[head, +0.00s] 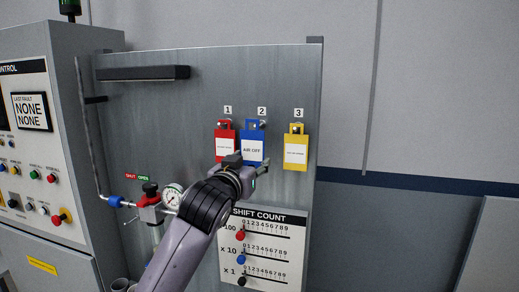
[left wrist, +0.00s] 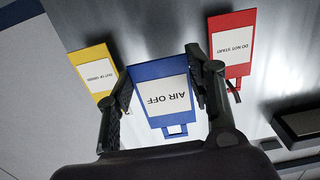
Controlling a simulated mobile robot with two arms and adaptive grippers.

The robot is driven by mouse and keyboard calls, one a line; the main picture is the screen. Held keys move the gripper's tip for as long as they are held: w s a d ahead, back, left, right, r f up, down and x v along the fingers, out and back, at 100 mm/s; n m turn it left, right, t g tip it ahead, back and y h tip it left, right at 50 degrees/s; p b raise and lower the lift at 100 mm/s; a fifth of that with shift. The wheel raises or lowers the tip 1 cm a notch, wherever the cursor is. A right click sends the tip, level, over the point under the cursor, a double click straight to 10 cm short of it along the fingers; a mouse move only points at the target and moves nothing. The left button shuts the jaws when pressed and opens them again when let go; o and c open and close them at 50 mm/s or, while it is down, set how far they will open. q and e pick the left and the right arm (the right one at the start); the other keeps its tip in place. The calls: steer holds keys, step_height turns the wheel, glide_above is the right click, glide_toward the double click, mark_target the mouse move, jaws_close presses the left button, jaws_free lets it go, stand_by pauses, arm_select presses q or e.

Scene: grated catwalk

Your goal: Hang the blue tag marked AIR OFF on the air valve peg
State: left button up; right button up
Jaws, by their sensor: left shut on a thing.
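The blue tag marked AIR OFF (head: 252,149) hangs under number 2 on the grey panel, between a red tag (head: 225,150) and a yellow tag (head: 295,150). My left gripper (head: 247,165) is at its lower part. In the left wrist view the blue tag (left wrist: 163,92) appears upside down between my fingers, which are shut on its side edges. The air valve (head: 150,204), red with a dark top and a gauge (head: 172,196), is at the panel's lower left, under the SHUT/OPEN label (head: 137,177). I cannot make out its peg. My right gripper is not in view.
A SHIFT COUNT board (head: 265,248) is below the tags. A dark bar handle (head: 143,73) is at the panel's upper left. A grey pipe (head: 90,130) runs down beside the control cabinet (head: 25,150). The panel between pipe and tags is bare.

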arm_select(q)
steer(key=shift+v, duration=1)
steer(key=shift+s+a, duration=0.1)
steer(key=shift+s, duration=0.15)
steer(key=s+a+f+y+b, duration=0.15)
steer(key=a+f, duration=0.25)
steer(key=f, duration=0.8)
steer(key=s+a+f+n+y+b, duration=0.1)
steer(key=s+a+f+y+b, duration=0.1)
steer(key=s+a+f, duration=0.5)
steer(key=s+a+f+n+y+b, duration=0.2)
steer(key=s+a+f+b, duration=0.2)
steer(key=s+f, duration=1)
steer(key=a+f, duration=0.1)
steer(key=a, duration=0.1)
steer(key=shift+a+f+n+t, duration=0.3)
steer(key=shift+a+f+t, duration=0.05)
steer(key=shift+a+t, duration=0.05)
